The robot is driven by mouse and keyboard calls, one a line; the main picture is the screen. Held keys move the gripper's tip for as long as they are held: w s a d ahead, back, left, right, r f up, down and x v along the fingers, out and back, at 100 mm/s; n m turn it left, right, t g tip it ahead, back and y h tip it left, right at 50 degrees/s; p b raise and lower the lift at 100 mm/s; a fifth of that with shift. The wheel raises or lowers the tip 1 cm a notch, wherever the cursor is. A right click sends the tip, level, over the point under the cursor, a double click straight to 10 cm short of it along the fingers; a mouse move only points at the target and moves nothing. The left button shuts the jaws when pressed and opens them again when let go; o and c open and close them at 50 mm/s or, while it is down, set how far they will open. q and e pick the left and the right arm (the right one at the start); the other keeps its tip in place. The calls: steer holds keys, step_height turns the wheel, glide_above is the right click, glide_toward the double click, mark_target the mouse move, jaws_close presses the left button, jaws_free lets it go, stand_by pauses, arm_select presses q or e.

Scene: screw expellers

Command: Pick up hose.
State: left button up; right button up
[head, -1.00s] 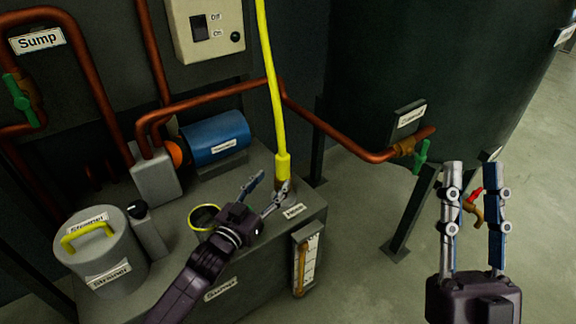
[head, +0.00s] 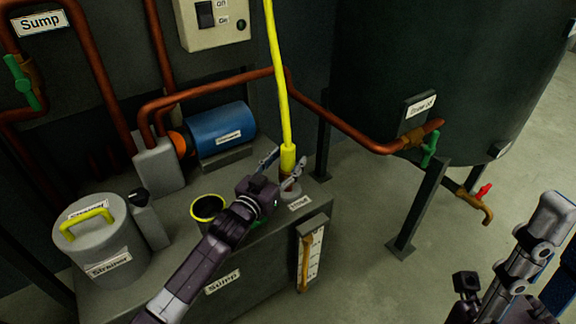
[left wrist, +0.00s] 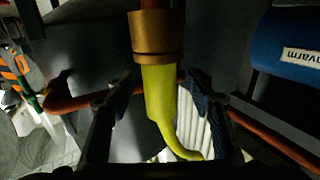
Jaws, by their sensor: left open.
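The yellow hose (head: 279,90) hangs from the top of the head view, and its thick lower end sits at a brass fitting on the sump's top, beside the "Hose" label (head: 300,202). My left gripper (head: 287,170) is open at this lower end. In the left wrist view the hose (left wrist: 160,92) and the brass fitting (left wrist: 151,33) show between the two spread fingers, with gaps at the sides. My right gripper (head: 545,255) is at the lower right, partly cut off, far from the hose; its opening is unclear.
A grey strainer (head: 103,240) and a yellow-rimmed opening (head: 207,207) are on the sump top (head: 185,215). A blue motor (head: 220,130) stands behind. A copper pipe (head: 340,128) runs to the dark tank (head: 430,60). A sight gauge (head: 311,258) is on the sump's front.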

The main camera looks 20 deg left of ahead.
arm_select(q)
steer(key=shift+w+d, duration=0.1)
steer(key=shift+w, duration=0.15)
jaws_close()
steer(key=shift+r, duration=0.2)
stand_by(0.3)
